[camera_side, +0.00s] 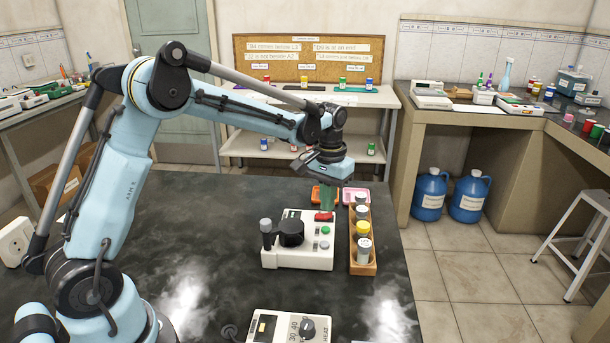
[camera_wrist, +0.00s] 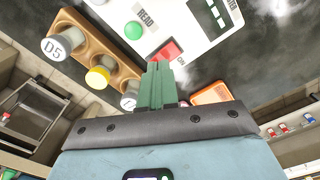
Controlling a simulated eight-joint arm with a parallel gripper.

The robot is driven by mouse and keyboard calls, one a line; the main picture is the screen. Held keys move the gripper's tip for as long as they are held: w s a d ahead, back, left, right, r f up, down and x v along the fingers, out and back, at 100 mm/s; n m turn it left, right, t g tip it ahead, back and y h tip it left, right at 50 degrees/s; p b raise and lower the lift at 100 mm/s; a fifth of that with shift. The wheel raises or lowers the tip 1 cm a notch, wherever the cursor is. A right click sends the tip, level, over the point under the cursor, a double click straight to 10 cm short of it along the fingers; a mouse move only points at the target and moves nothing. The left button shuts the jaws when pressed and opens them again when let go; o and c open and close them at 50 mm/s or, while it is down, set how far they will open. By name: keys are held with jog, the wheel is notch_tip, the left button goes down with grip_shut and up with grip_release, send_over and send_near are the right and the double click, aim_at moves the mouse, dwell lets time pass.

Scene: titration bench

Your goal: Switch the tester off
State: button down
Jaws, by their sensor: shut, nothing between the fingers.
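The tester (camera_side: 295,255) is a white box on the dark bench. In the wrist view my gripper (camera_wrist: 158,66) partly covers the switch's near side. I cannot tell whether the fingers touch it or which way it is tipped.
A wooden rack (camera_side: 363,268) with several capped vials stands close along the tester's right side. An orange tray (camera_side: 318,194) and a pink tray (camera_side: 356,193) lie behind. A heater with a dial (camera_side: 290,328) stands at the front edge. The bench left of the tester is clear.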

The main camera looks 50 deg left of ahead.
aim_at(327, 216)
jog(key=shift+f, duration=0.75)
dwell(0.4)
jog(key=shift+r, duration=3.55)
jog(key=s+d+m+t, duration=0.1)
jog(key=s+d+t, duration=0.2)
jog(key=s, duration=0.6)
jog(key=s+d+r+m+t, duration=0.1)
jog(key=s+t, duration=0.3)
jog(key=s, duration=0.4)
jog(key=shift+s+d+m, duration=0.35)
jog(key=shift+d+m, duration=0.15)
jog(key=shift+d, duration=0.4)
